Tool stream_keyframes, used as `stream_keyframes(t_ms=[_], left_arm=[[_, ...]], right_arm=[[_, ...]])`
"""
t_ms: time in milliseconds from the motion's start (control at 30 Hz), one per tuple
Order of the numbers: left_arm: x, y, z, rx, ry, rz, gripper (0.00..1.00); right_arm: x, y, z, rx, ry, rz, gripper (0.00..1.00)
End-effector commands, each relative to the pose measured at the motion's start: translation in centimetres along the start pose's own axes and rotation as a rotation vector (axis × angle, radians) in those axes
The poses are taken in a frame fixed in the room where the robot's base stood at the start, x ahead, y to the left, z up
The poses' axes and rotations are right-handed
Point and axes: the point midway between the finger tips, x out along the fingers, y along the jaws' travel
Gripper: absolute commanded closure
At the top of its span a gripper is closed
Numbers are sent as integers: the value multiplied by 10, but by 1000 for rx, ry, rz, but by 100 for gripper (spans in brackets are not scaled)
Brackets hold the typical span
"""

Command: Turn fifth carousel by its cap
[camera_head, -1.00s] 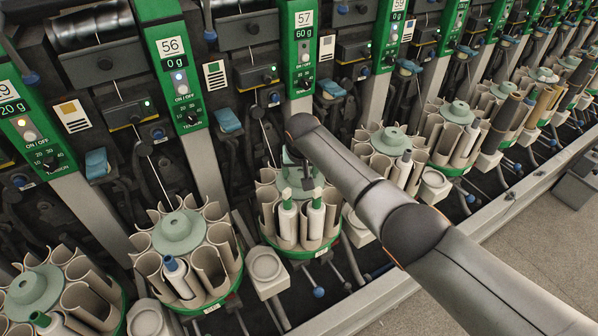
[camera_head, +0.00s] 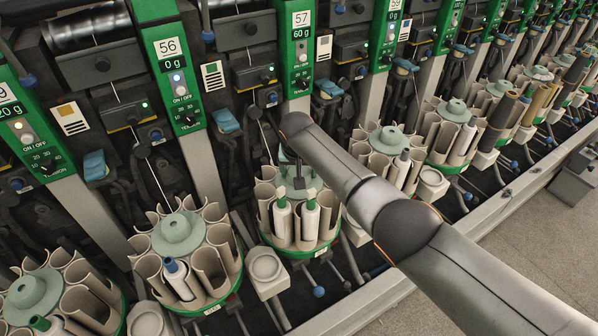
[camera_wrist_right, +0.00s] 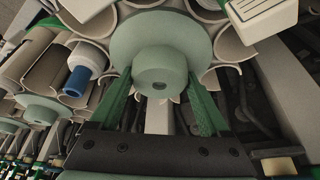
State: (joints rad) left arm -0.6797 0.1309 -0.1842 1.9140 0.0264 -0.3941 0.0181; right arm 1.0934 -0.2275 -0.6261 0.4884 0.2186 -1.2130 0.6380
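The carousel (camera_head: 266,222) under the panel marked 57 holds upright beige tubes in a ring, with two white bobbins at its front. Its pale green cap (camera_head: 284,155) is partly hidden by my right arm. My right gripper (camera_wrist_right: 160,88) is at this cap in the right wrist view. There the cap (camera_wrist_right: 122,42) is a broad disc with a round knob (camera_wrist_right: 165,67). The two green fingers stand apart, one on each side of the knob's lower part. I see no clear grip on it. My left gripper is not in view.
Similar carousels stand in a row, one with a green cap (camera_head: 178,232) to the left and another (camera_head: 389,139) to the right. A small white stand (camera_head: 266,268) is just left of the front. A grey rail (camera_head: 480,222) runs along the front, with open floor beyond.

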Motion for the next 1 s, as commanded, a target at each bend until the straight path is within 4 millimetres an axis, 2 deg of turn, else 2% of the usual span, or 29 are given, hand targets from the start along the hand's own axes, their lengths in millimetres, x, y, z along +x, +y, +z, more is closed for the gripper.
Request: stream_keyframes(t_ms=[33,167,533,667,1000], left_arm=[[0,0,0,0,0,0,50],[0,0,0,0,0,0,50],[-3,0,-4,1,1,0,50],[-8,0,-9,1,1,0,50],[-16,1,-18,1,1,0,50]], right_arm=[[0,0,0,0,-1,0,13],[1,0,1,1,-4,1,0],[-4,1,2,1,-7,1,0],[-16,0,1,0,-7,-1,0],[-62,0,1,2,-4,-2,0]])
